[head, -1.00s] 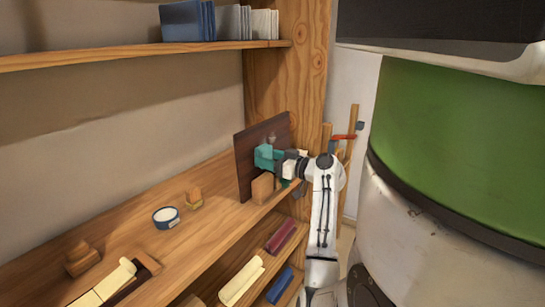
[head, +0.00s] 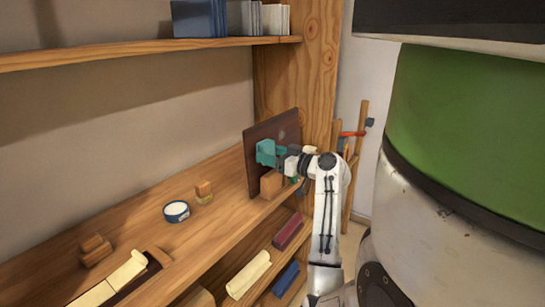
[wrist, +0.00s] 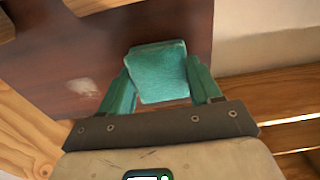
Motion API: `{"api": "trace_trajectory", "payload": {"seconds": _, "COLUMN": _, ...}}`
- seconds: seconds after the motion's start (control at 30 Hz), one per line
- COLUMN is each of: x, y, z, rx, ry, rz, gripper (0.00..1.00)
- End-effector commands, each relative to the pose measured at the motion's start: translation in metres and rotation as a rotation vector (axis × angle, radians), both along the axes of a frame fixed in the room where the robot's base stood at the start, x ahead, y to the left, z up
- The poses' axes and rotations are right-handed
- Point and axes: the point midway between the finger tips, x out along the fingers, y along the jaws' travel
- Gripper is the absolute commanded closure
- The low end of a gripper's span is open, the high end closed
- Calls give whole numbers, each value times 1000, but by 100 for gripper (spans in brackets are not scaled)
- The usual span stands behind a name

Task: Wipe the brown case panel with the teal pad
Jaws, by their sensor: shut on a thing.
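The brown case panel (head: 289,122) stands upright on the shelf against the wooden side post. In the wrist view the panel (wrist: 50,55) fills the upper left, with a pale reddish smudge on it. A greyish patch shows on its upper part in the head view. The teal pad (head: 266,152) is held in front of the panel by my gripper (head: 277,154). In the wrist view the pad (wrist: 160,72) sits between the two teal fingers of my gripper (wrist: 163,88). I cannot tell whether the pad touches the panel.
A wooden block (head: 271,185) stands close below the pad. Rolled cloths (head: 249,274) lie on the shelf below. The middle shelf is mostly clear.

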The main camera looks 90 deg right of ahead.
Motion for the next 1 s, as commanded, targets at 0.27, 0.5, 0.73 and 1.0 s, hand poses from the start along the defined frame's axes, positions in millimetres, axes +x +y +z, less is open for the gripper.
{"api": "trace_trajectory", "payload": {"seconds": 0.27, "x": -10, "y": -16, "z": -2, "rx": 0, "ry": 0, "rz": -4, "gripper": 66}}
{"api": "trace_trajectory", "payload": {"seconds": 0.5, "x": -16, "y": -30, "z": -2, "rx": 1, "ry": 0, "rz": -4, "gripper": 66}}
{"api": "trace_trajectory", "payload": {"seconds": 0.73, "x": -21, "y": -37, "z": -1, "rx": -1, "ry": 1, "rz": -5, "gripper": 66}}
{"api": "trace_trajectory", "payload": {"seconds": 1.0, "x": -33, "y": -54, "z": -2, "rx": -1, "ry": 1, "rz": -5, "gripper": 66}}
